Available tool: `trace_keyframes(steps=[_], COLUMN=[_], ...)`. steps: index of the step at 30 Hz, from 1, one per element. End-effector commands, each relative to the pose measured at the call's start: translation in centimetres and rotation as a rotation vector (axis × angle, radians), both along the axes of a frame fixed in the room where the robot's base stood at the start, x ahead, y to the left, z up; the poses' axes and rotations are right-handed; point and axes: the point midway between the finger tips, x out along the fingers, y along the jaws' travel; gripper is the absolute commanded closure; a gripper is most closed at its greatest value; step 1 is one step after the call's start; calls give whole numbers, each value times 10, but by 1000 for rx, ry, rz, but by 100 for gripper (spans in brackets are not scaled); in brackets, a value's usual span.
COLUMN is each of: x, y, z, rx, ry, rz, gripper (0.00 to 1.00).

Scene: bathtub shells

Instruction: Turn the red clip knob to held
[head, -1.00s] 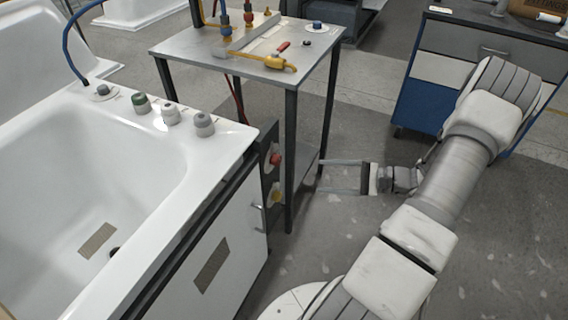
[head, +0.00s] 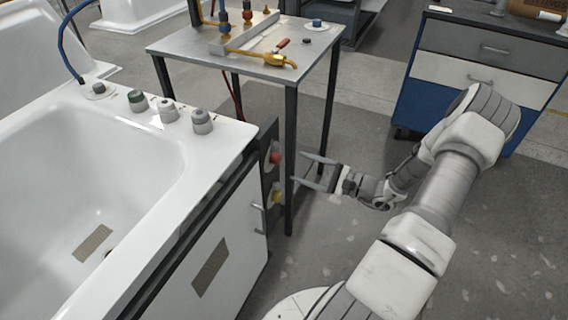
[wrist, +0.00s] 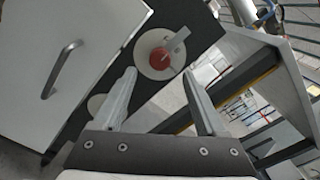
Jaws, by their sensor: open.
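The red clip knob (head: 276,158) sits on the dark end panel of the white tub cabinet. In the wrist view the red knob (wrist: 160,60) shows on a pale round plate, with a light grey lever pointing up and right. My gripper (head: 298,168) is open and empty, just right of the panel by the table's front leg. In the wrist view my gripper (wrist: 159,73) has its fingers spread, with the knob ahead between and beyond the tips. The fingers appear apart from the knob.
A yellow knob (head: 277,193) sits below the red one. The metal table (head: 215,55) stands close behind the panel, its front leg (head: 290,150) near my fingers. A cabinet door handle (head: 258,220) is at left.

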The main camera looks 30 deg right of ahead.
Motion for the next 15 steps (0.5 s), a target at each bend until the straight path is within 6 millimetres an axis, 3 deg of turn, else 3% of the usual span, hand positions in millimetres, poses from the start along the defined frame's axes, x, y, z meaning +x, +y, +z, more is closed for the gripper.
trace_keyframes(steps=[6,15], x=[33,50], y=[26,39], z=[-2,0], rx=[1,0], ry=[-1,0], rz=[2,0], gripper=[26,26])
